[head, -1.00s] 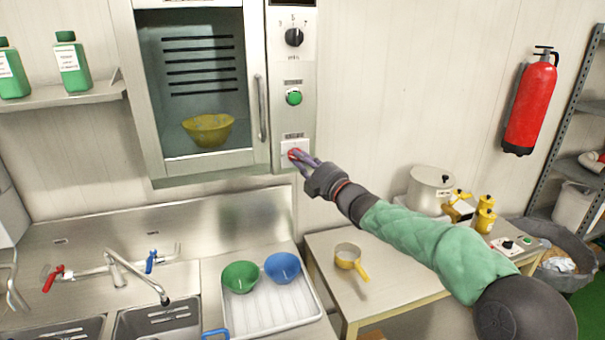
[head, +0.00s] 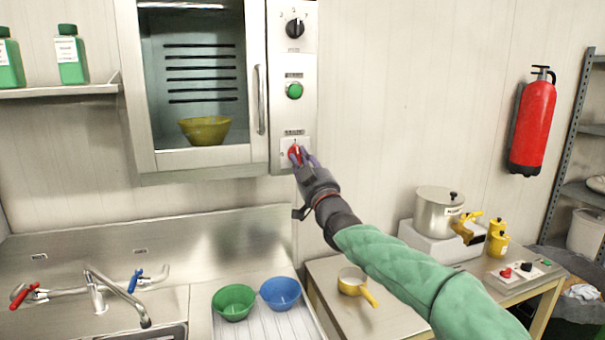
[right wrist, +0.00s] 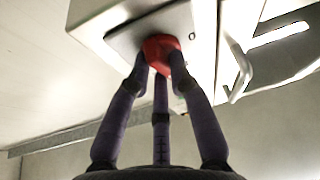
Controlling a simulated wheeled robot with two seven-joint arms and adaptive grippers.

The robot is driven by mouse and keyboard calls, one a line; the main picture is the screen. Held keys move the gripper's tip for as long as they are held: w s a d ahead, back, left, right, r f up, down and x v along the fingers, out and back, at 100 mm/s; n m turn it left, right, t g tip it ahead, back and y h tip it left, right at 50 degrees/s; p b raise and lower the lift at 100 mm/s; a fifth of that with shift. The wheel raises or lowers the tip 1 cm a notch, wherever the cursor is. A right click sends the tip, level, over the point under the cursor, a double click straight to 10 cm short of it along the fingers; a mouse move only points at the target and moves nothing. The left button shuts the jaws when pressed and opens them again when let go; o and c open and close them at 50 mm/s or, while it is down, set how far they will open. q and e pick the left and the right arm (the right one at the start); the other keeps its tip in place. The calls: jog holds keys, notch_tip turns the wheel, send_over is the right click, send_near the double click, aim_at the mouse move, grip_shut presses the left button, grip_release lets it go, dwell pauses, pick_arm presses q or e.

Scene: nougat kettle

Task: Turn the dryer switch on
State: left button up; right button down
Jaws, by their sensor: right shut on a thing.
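The dryer (head: 184,160) is a steel wall cabinet with a glass door and a control panel on its right side. A red rotary switch (head: 294,154) sits low on that panel, on a pale plate. My right gripper (head: 303,160) is at the switch, its purple fingers closed around the knob. In the right wrist view the red switch (right wrist: 160,50) is between the fingertips of my right gripper (right wrist: 160,68). The fingers hide part of the knob. My left gripper is not in view.
A green button (head: 294,90) and a black dial (head: 294,28) are above the switch. A yellow bowl (head: 205,130) is inside the dryer. Below are the sink tap, green (head: 233,302) and blue (head: 280,293) bowls, and a side table with a pot (head: 438,215).

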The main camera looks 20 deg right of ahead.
jog(key=shift+a+f+m+h+b, duration=0.15)
jog(key=shift+m+h+b, duration=0.2)
jog(key=shift+m, duration=0.4)
jog(key=shift+f+m+h+b, duration=0.1)
jog(key=shift+m+h, duration=0.35)
jog(key=shift+m, duration=0.3)
jog(key=c, duration=1.1)
grip_release()
jog(key=shift+r, duration=0.1)
jog(key=v, duration=1.2)
jog(key=shift+w, duration=0.1)
